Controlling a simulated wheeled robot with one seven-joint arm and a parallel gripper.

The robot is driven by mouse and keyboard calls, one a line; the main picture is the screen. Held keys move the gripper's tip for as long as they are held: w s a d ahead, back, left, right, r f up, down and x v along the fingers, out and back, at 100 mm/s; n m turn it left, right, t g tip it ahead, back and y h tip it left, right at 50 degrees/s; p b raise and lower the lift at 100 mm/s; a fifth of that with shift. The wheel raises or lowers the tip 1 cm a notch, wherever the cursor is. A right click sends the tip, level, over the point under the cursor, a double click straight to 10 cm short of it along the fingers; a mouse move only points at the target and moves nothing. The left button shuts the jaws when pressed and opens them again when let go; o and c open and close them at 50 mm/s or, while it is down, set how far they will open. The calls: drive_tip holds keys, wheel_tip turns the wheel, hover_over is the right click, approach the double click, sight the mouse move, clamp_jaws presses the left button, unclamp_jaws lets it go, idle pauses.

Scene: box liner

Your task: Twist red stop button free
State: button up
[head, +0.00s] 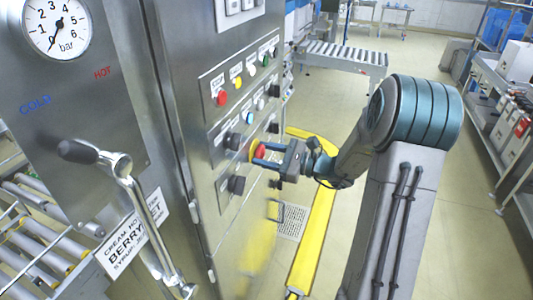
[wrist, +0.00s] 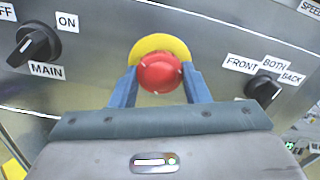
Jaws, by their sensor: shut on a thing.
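The red stop button (wrist: 159,74) is a round mushroom knob with small white marks. It sits in front of a yellow backing disc (wrist: 160,45) on the steel control panel. In the head view the red button (head: 257,153) shows at the left end of my gripper. My gripper (head: 263,155) reaches it from the right. In the wrist view the blue fingers of my gripper (wrist: 159,84) are shut on the button, one on its left side and one on its right. The fingertips' inner contact is partly hidden.
A black MAIN knob (wrist: 35,44) is left of the button and a black FRONT/BOTH/BACK knob (wrist: 263,88) is right of it. A silver lever (head: 137,200) stands out in the left foreground.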

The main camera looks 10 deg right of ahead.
drive_tip(key=o, duration=1)
drive_tip(key=b+v, duration=0.3)
drive_tip(key=v, duration=1)
drive_tip(key=shift+s+d, duration=0.2)
drive_tip(key=shift+d, duration=0.1)
